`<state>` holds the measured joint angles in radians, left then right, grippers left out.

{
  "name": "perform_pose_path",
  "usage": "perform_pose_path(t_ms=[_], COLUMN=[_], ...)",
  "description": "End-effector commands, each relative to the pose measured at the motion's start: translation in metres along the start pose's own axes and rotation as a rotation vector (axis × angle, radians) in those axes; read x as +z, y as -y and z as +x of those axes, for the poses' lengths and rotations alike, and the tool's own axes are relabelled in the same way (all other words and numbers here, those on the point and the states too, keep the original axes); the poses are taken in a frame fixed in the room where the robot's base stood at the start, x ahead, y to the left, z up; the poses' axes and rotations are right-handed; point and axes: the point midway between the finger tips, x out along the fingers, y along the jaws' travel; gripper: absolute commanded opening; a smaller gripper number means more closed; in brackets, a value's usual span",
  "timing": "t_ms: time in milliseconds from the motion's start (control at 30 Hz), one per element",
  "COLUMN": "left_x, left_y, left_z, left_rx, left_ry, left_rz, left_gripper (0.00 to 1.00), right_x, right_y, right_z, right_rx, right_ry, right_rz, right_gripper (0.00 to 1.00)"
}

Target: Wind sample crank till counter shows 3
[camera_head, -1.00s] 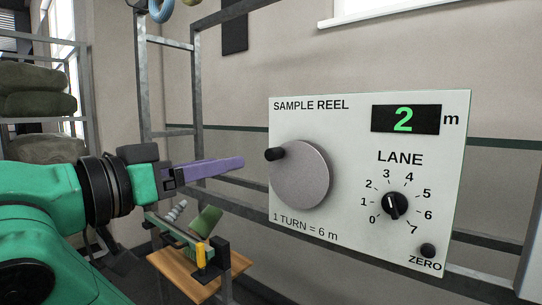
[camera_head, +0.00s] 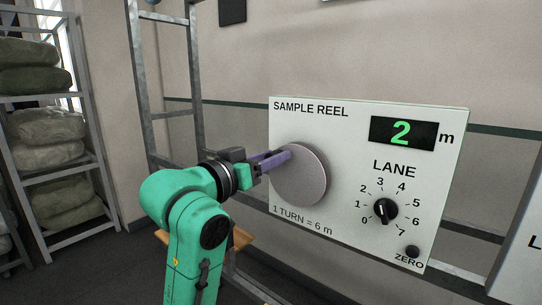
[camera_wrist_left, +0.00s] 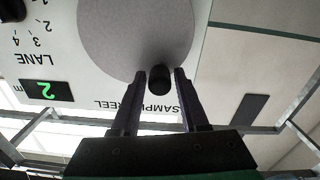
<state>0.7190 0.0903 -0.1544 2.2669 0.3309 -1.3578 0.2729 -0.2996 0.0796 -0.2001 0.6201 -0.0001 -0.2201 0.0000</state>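The sample reel panel (camera_head: 300,115) is white, and its counter (camera_head: 403,133) reads a green 2 m. The round grey crank disc (camera_head: 305,180) is at the panel's left. Its black crank knob (camera_wrist_left: 159,80) shows in the left wrist view near the disc's edge; in the head view my fingers hide it. My left gripper (camera_head: 276,158) is at the disc's upper left edge. In the left wrist view its two fingers (camera_wrist_left: 160,78) stand apart on either side of the knob, with narrow gaps showing. My right gripper is not in view.
The lane dial (camera_head: 385,210) and the black zero button (camera_head: 412,252) are on the panel's right side. A metal frame (camera_head: 195,90) stands behind my left arm. A shelf (camera_head: 92,150) with wrapped bundles is at the far left.

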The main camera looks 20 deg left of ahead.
Motion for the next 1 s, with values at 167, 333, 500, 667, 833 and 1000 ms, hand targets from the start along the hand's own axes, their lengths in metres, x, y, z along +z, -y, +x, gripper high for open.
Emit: perform_pose_path(t_ms=[167,333,500,667,833,1000], left_x=[-0.0003,-0.0004,-0.0004,-0.0005,-0.0006,-0.0006], left_y=[0.0000,-0.0001,-0.0002,-0.0003,-0.0003,-0.0004], left_z=[-0.0002,-0.0002,-0.0002,-0.0002,-0.0002,-0.0002], left_rx=[0.000,0.000,0.001,0.001,0.001,0.001], left_ry=[0.000,0.000,0.000,0.000,0.000,0.000], left_rz=[0.000,0.000,0.000,0.000,0.000,-0.001], left_gripper=[0.00,0.00,0.00,0.00,0.00,0.00], right_x=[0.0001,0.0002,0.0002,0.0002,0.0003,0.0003], right_y=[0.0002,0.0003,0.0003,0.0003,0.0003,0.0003], right_z=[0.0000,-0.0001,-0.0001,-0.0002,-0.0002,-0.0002], right_rx=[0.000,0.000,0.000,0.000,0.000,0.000], right_ry=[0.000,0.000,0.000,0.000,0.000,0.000], right_rz=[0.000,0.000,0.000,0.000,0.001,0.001], right_gripper=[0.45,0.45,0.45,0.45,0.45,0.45])
